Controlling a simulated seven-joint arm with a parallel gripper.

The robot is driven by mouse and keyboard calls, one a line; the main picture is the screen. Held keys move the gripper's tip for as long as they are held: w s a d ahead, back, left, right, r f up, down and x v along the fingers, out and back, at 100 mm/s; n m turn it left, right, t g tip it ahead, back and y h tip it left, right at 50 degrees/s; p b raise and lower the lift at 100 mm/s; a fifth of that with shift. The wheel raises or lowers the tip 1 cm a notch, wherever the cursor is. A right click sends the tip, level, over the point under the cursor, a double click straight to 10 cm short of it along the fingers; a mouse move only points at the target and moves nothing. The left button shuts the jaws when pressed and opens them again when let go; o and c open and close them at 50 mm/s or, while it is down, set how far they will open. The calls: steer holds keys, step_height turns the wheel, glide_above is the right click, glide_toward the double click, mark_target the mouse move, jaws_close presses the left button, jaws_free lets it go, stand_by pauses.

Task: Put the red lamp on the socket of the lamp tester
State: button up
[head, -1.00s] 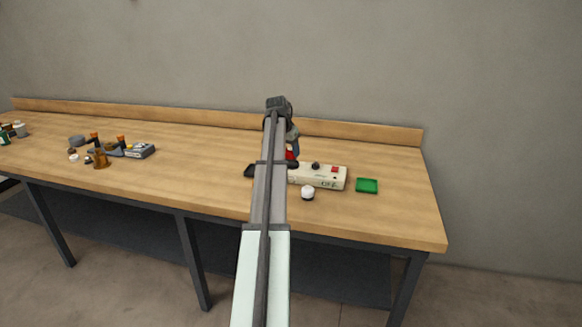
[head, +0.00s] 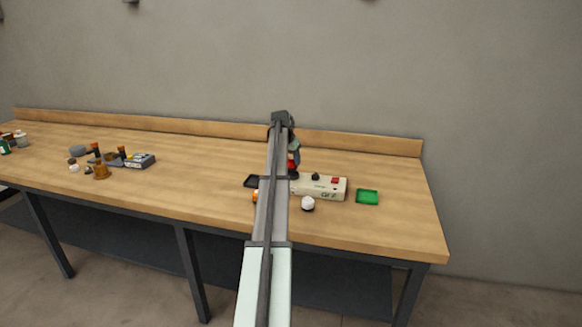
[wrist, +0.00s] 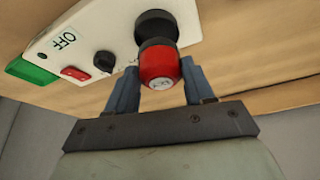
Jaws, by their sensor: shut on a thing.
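The red lamp (wrist: 159,66) has a dark base and a small label on its red end. My gripper (wrist: 158,82) is shut on it, one blue finger on each side. The lamp tester (wrist: 90,30) is a cream box with a black socket (wrist: 155,24) at one end. In the wrist view the lamp's dark base overlaps the socket's edge; I cannot tell whether they touch. In the head view the tester (head: 322,188) lies right of my arm, and the red lamp (head: 292,164) shows beside the arm above its left end. The arm hides part of that end.
The tester bears a black knob (wrist: 104,61), a red switch (wrist: 74,73) and an OFF label. A green tray (head: 367,197) lies right of it, a white-topped item (head: 308,204) in front, a black tray (head: 250,181) left of my arm. Several items stand farther left.

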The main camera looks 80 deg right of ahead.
mark_target(290, 161)
steer(key=shift+f, duration=1.65)
steer(key=shift+f, duration=0.1)
steer(key=o, duration=1.1)
steer(key=shift+c, duration=0.2)
steer(key=v, duration=1.2)
